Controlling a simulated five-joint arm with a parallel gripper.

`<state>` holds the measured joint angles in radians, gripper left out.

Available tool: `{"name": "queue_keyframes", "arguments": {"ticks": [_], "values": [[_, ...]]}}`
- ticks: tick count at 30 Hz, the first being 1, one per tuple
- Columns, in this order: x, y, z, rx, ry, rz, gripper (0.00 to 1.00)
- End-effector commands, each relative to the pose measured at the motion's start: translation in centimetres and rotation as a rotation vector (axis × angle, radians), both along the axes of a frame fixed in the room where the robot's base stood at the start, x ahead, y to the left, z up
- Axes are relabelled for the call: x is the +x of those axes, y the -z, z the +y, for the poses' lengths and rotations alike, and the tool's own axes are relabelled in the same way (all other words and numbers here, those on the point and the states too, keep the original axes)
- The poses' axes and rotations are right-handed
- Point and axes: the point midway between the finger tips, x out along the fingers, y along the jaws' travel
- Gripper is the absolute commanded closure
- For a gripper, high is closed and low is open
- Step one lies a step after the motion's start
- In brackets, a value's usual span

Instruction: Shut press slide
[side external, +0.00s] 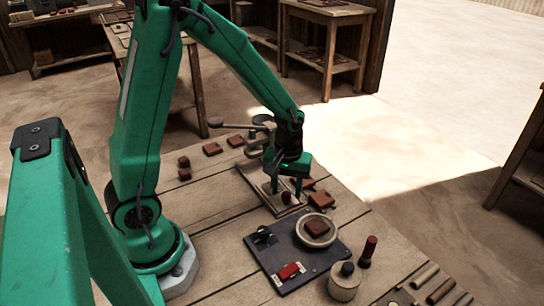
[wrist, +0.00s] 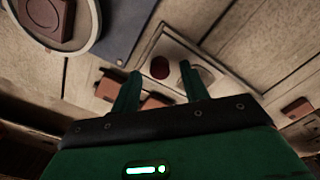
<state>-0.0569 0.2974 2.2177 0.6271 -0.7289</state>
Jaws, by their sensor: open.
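My gripper (side external: 286,195) is open and points down over the front of the press's pale wooden slide board (side external: 252,178). A small dark red knob (wrist: 159,67) shows between my two fingertips in the wrist view, with a finger to each side and no visible grip on it. Beside the knob is a pale plate with a round mark (wrist: 192,76), partly behind one finger. The press (side external: 256,143) with its lever stands behind my gripper and is partly hidden by my arm. I cannot tell how far out the slide is.
Red-brown tiles lie around the press, some close to my fingers (side external: 320,200). A lidded jar (side external: 343,284) and a dark red bottle (side external: 368,250) stand nearby.

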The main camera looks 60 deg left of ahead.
Motion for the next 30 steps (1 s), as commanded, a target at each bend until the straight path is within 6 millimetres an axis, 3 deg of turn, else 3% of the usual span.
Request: {"name": "queue_keyframes", "arguments": {"ticks": [6,15,16,23,30], "values": [[-0.01,1.24,0.0,0.0,0.0,0.0,0.55],[-0.01,1.39,0.0,0.0,0.0,0.0,0.55],[-0.01,1.39,0.0,0.0,0.0,0.0,0.57],[-0.01,1.37,0.0,0.0,0.0,0.0,1.0],[-0.01,1.36,0.26,0.0,-0.001,0.0,1.0]]}}
